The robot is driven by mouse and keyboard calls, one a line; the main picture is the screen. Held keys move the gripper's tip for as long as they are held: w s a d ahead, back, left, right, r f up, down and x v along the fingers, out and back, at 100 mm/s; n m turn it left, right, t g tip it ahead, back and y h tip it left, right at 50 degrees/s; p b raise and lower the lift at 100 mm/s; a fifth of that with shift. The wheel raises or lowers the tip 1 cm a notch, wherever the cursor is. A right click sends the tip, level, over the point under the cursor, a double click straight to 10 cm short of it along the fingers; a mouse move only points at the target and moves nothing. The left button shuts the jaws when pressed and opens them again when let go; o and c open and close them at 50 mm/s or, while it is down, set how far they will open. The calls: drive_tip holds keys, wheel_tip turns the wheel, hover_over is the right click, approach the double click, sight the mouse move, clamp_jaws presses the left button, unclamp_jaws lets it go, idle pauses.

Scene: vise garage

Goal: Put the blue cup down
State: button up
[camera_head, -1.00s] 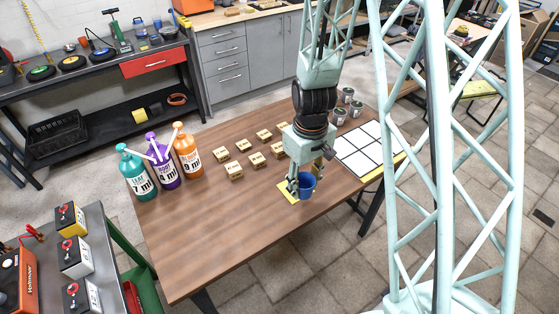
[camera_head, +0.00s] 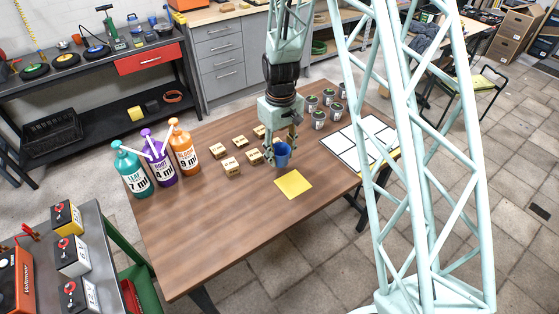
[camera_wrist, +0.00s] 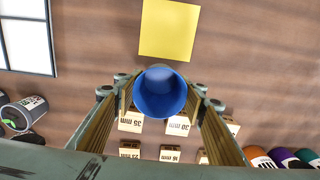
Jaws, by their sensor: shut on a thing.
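The blue cup (camera_head: 282,154) is between the fingers of my gripper (camera_head: 283,146), over the far part of the wooden table near the labelled wooden blocks. In the wrist view the cup (camera_wrist: 160,92) shows its open mouth, and the two fingers of my gripper (camera_wrist: 160,98) are shut on its sides. Whether the cup's base touches the table cannot be told. The yellow square (camera_head: 293,184) lies bare on the table, nearer the front edge than the cup. It also shows in the wrist view (camera_wrist: 169,30), apart from the cup.
Several wooden blocks (camera_head: 231,166) stand just left of and behind the cup. Three pump bottles (camera_head: 184,148) stand at the table's left. Several grey cans (camera_head: 318,119) and a white grid board (camera_head: 345,148) are at the right. The table's (camera_head: 215,230) front left is clear.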

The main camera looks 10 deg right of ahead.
sight(279, 160)
drive_tip(key=shift+w+a, duration=0.1)
drive_tip(key=shift+w, duration=0.3)
drive_tip(key=shift+f+b, duration=0.3)
drive_tip(key=shift+f, duration=1.45)
drive_tip(key=shift+f, duration=0.1)
drive_tip(key=o, duration=0.8)
drive_tip(key=shift+r+p, duration=0.85)
drive_tip(key=shift+r, duration=5.25)
